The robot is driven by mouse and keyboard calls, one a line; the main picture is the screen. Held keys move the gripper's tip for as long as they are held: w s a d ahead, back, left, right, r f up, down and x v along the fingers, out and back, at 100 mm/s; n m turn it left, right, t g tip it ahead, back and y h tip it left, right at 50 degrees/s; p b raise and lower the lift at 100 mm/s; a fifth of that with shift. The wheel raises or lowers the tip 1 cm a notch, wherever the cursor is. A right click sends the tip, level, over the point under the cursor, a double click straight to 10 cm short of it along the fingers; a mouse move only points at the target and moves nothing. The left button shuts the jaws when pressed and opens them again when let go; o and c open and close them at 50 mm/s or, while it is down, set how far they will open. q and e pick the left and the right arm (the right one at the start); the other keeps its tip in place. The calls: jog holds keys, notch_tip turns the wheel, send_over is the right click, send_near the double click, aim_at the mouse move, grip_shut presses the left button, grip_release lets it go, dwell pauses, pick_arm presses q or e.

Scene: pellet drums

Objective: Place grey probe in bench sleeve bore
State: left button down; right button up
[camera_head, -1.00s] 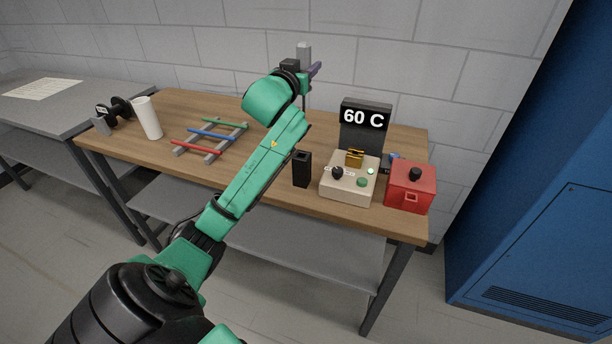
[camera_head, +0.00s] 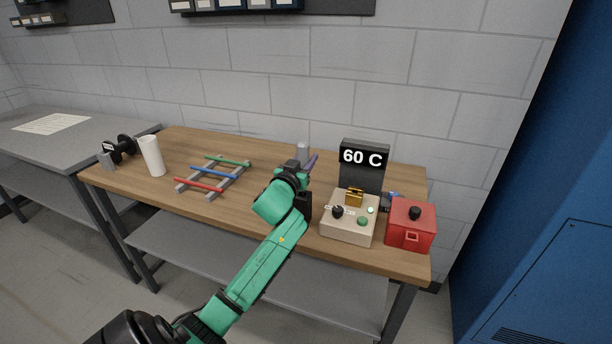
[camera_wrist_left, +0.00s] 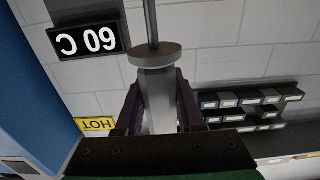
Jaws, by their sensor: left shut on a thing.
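My left gripper (camera_head: 308,166) is shut on the grey probe (camera_head: 303,151), above the bench. In the left wrist view the probe (camera_wrist_left: 158,102) shows a pale grey grip between purple fingers, a round flange and a thin rod beyond it. In the head view the rod is hidden behind my wrist. The black upright bench sleeve (camera_head: 305,206) stands just below my gripper, mostly covered by my green left arm. Its bore is hidden, so I cannot tell how the rod tip lines up with it. My right gripper is not in view.
Right of the sleeve stand a beige control box (camera_head: 347,228), a "60 C" display (camera_head: 362,158) and a red box (camera_head: 410,226). To the left are a rack with coloured rods (camera_head: 213,173), a white cylinder (camera_head: 151,156) and a black spool-like thing (camera_head: 122,147).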

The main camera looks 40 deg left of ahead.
pick_arm(q)
notch_tip(320, 180, down, 5)
jog(key=shift+f, duration=0.15)
jog(key=c, duration=0.5)
grip_release()
jog(key=b+v, duration=0.4)
jog(key=v, duration=1)
jog(key=shift+s, duration=0.35)
jog(key=shift+f, duration=0.1)
